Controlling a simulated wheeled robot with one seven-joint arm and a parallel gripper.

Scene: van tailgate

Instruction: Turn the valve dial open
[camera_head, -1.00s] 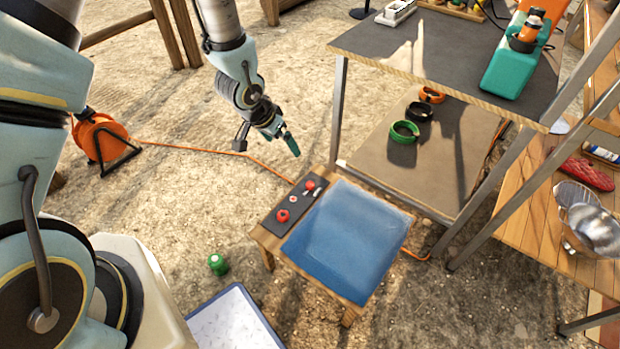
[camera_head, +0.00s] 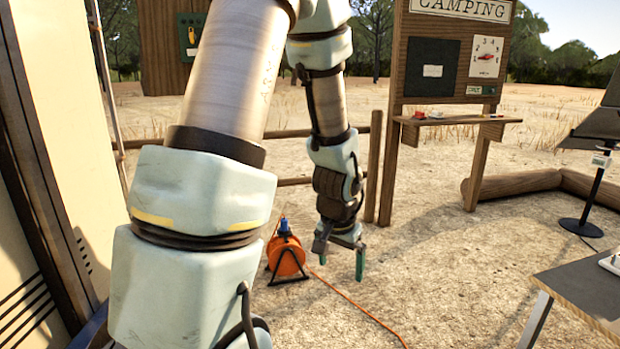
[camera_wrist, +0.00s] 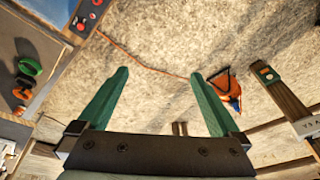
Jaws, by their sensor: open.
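A round-marked dial plate (camera_head: 487,57) with numbers and a red pointer is fixed to the right side of the wooden "CAMPING" board in the head view. It may be the valve dial, but I cannot tell for sure. My gripper (camera_head: 341,255) hangs in front of and left of that board, well apart from it, fingers downward. Red knobs (camera_wrist: 81,24) on a dark strip show at the upper left there, apart from the fingers.
An orange cable reel (camera_head: 287,256) stands on the ground behind my gripper, its cord running right. The board has a shelf (camera_head: 458,119). A dark panel with a yellow item (camera_head: 192,35) hangs on a post. A table (camera_head: 585,295) is at lower right; sandy ground between is open.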

